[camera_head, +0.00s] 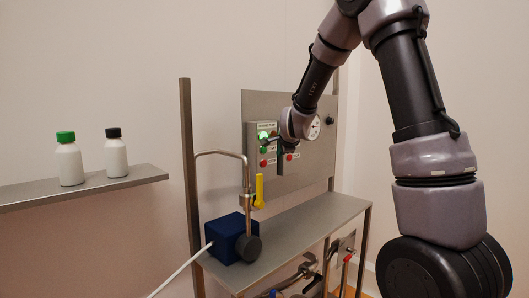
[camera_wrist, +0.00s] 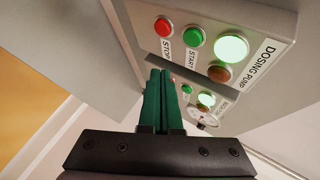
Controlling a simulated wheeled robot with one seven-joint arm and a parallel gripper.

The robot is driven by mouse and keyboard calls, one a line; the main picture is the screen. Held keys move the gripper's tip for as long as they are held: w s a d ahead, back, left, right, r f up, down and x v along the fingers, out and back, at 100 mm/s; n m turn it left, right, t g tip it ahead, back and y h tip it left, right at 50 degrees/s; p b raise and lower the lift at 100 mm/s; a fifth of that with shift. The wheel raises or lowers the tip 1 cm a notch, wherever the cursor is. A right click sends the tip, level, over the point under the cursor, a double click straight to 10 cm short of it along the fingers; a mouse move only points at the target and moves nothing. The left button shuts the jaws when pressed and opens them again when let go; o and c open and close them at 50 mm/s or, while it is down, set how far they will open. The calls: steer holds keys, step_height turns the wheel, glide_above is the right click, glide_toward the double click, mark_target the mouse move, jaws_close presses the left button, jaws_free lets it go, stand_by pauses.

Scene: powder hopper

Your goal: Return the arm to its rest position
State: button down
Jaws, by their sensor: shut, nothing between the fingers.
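My gripper (camera_wrist: 160,78) is shut and empty; its two dark green fingers lie side by side in the wrist view. In the head view my gripper (camera_head: 268,146) is small and dark, in front of the grey control panel (camera_head: 310,172). My arm reaches from the upper right down to the panel, bent at the elbow. In the wrist view the fingertips are near the panel's buttons and lamps; I cannot tell whether they touch it.
The wrist view shows a red stop button (camera_wrist: 164,27), a green start button (camera_wrist: 194,37) and a lit green lamp (camera_wrist: 231,47). Below the panel is a metal shelf (camera_head: 305,222) with a blue box (camera_head: 225,238) and yellow-handled valve (camera_head: 259,191). Two bottles stand on the left shelf (camera_head: 90,190).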

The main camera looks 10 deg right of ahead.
steer(key=s+d+r+n+g, duration=0.1)
steer(key=s+r+n, duration=0.2)
steer(key=s, duration=0.9)
steer(key=s+d+r+n+g+y, duration=0.1)
steer(key=s+n, duration=0.4)
steer(key=s, duration=0.8)
steer(key=s+d+r+n+g, duration=0.2)
steer(key=s+d+r+n, duration=0.1)
steer(key=s, duration=1)
steer(key=shift+d+r+n+g+y, duration=0.25)
steer(key=shift+r+n, duration=0.35)
steer(key=shift+r, duration=0.3)
